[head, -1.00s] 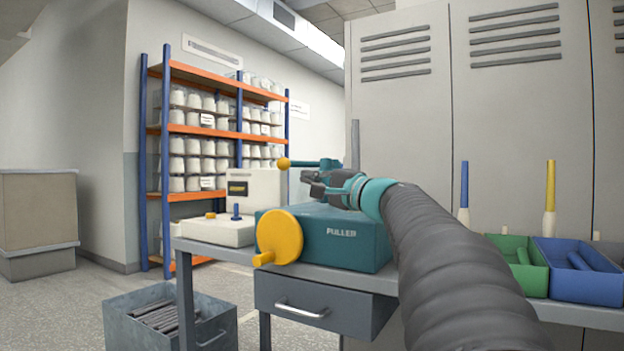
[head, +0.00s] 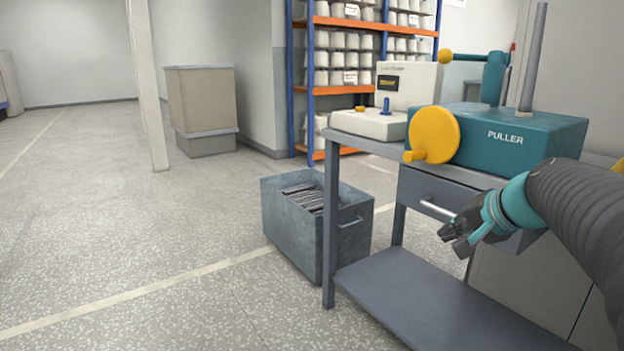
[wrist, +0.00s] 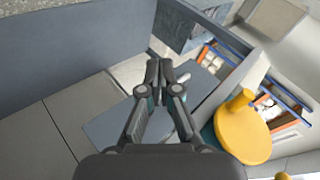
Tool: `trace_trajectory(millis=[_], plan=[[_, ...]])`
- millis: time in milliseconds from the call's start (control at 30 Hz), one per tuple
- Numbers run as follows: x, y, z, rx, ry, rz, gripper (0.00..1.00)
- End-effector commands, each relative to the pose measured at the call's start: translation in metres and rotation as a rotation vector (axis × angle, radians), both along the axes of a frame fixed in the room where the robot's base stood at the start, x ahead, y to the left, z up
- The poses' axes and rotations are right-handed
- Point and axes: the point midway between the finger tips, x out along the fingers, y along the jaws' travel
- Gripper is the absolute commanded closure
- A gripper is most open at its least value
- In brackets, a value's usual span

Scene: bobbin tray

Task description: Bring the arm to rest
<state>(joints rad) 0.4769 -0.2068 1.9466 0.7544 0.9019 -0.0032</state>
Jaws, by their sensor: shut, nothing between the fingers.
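My gripper (head: 457,242) is shut and empty. In the head view it is at the right, in front of the bench drawer (head: 440,186) and below the teal puller (head: 535,138). The grey sleeve of my arm runs from it to the right edge. In the wrist view the closed fingertips (wrist: 159,70) meet at the middle of the picture. The puller's yellow hand wheel (wrist: 243,130) is to their right. I cannot tell whether the fingers touch the drawer front.
A grey metal bin (head: 290,222) of dark strips stands on the floor left of the bench. The bench's lower shelf (head: 430,300) is bare. A white winder (head: 370,122) sits left of the puller. Open floor lies to the left.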

Motion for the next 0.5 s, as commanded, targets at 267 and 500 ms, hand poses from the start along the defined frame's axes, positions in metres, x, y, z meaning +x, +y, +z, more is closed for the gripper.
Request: trace_trajectory(millis=[267,500], plan=[[-0.130,0.050,-0.063,-0.420,0.257,0.280,1.00],[-0.209,0.073,-0.076,-0.688,0.292,0.496,1.00]])
